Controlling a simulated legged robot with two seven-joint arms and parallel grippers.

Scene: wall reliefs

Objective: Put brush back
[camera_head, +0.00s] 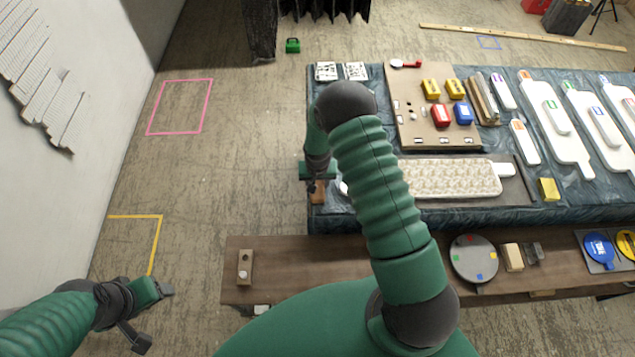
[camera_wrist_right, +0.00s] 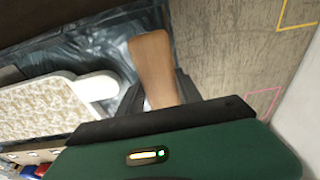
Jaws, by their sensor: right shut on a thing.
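My left gripper (camera_head: 154,314) is open and empty over the floor at the lower left.
A long white textured board (camera_head: 450,178) lies right of my right gripper. A wooden bench (camera_head: 330,260) in front carries a small wooden block with a white knob (camera_head: 245,268) and a round grey disc (camera_head: 474,258).

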